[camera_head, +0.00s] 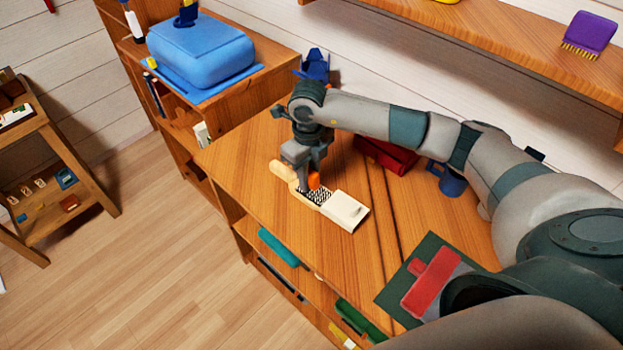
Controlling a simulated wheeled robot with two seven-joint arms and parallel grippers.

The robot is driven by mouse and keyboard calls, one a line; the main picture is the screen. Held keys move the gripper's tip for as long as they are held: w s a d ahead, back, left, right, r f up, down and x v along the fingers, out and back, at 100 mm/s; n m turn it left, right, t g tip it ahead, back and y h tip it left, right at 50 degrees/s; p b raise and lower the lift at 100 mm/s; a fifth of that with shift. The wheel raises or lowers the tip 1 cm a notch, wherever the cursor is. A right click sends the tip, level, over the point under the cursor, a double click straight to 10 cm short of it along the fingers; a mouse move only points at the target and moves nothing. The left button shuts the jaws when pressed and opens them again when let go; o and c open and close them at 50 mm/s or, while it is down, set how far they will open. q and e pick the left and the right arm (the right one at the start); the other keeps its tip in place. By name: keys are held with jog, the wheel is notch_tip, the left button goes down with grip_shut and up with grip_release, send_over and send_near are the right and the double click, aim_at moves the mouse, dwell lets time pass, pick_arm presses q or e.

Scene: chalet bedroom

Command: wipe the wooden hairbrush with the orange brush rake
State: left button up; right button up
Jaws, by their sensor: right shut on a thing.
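The wooden hairbrush (281,171) lies on the wooden desk top (245,155), its pale rounded handle toward the upper left. Dark bristles (318,196) show just below my right gripper. A cream-white flat block (345,211) adjoins the bristles; I cannot tell whether it is part of the brush. My right gripper (308,181) points down over the hairbrush, shut on the small orange brush rake (314,180). The rake is at the bristles and partly hidden by the fingers; contact is hard to tell. My left gripper is not in view.
A red box (385,156) and a blue mug (447,180) stand behind my right arm. A dark green board with a red item (432,283) lies at the front right. A blue case (201,52) sits on the left cabinet. The desk left of the hairbrush is clear.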

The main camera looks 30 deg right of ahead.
jog(key=shift+r+p, duration=1.65)
jog(key=shift+r, duration=1.4)
jog(key=shift+r+p, duration=0.65)
jog(key=shift+r, duration=0.8)
